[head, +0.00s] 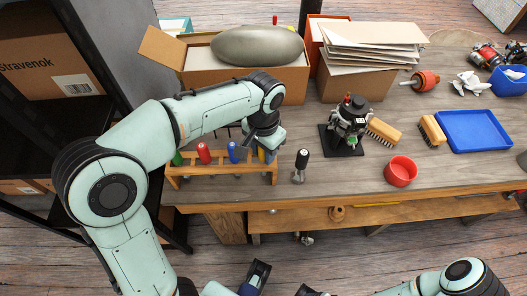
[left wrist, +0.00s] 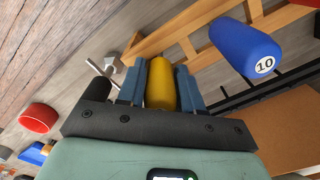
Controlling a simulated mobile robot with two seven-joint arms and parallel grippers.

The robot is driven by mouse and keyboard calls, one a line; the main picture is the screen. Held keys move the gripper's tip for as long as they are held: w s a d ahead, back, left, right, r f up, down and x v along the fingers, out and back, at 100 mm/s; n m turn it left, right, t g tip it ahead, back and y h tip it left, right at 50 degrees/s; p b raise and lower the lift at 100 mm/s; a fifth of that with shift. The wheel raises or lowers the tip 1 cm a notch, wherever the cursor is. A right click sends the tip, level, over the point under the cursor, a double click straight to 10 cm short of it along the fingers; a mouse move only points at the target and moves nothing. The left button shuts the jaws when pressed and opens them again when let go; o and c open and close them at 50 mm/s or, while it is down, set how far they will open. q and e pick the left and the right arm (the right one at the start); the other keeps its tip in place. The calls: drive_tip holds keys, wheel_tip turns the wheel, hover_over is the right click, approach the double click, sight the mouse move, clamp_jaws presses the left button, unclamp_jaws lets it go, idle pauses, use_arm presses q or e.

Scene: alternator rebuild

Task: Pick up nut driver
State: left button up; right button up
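The nut drivers stand in a wooden rack (head: 222,180) at the left front of the bench, with green, red, blue and yellow handles. My left gripper (head: 264,150) is over the rack's right end, pointing down. In the left wrist view my left gripper (left wrist: 161,88) has its blue fingers on both sides of the yellow handle (left wrist: 160,84), seemingly against it. The yellow nut driver is still in the rack. The blue nut driver (left wrist: 246,48), marked 10, stands beside it. My right gripper (head: 258,276) shows only partly at the bottom edge.
A black-handled tool (head: 301,163) stands just right of the rack. Farther right are the alternator fixture (head: 348,125), a red bowl (head: 400,171), brushes (head: 432,130) and a blue tray (head: 474,131). A cardboard box (head: 292,84) stands behind the rack.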

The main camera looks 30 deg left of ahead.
use_arm(q)
clamp_jaws()
drive_tip(key=shift+r, duration=0.1)
wheel_tip(320, 180, up, 20)
drive_tip(key=p, duration=0.5)
drive_tip(key=shift+c, duration=1)
unclamp_jaws()
clamp_jaws()
